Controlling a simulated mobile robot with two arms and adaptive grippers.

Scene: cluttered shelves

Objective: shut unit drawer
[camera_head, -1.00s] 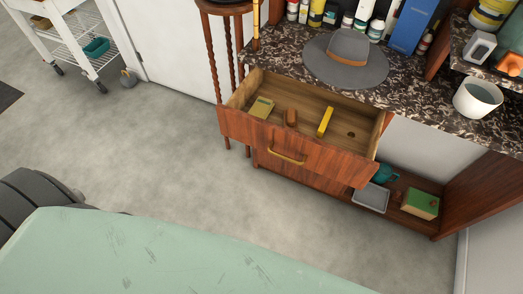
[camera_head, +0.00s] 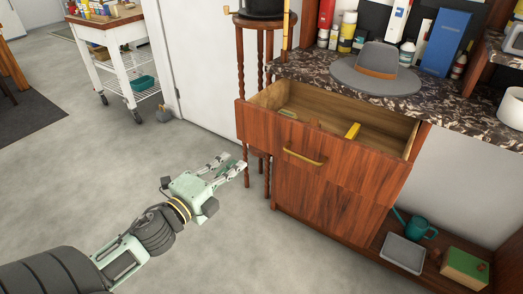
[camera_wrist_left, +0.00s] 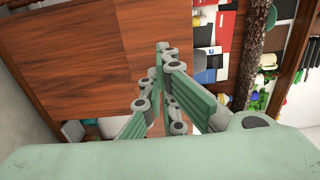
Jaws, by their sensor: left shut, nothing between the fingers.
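The wooden unit drawer (camera_head: 277,137) is pulled out below the marble-patterned counter in the head view. Its brass handle (camera_head: 303,157) is on the front. A yellow item (camera_head: 352,131) and a partly hidden greenish item (camera_head: 288,113) lie inside. My left gripper (camera_head: 240,165) is low and to the left of the drawer front, apart from it. Its fingers point toward the unit; it is shut and empty. In the left wrist view, the gripper fingers (camera_wrist_left: 166,50) show before a reddish-brown wood panel (camera_wrist_left: 65,50). My right gripper is not in view.
A grey hat (camera_head: 376,68), bottles and a blue box (camera_head: 445,42) stand on the counter (camera_head: 320,70). A dark wooden stand (camera_head: 240,75) is close left of the drawer. Below right is an open shelf with a teal watering can (camera_head: 418,228). The grey floor around my arm is clear.

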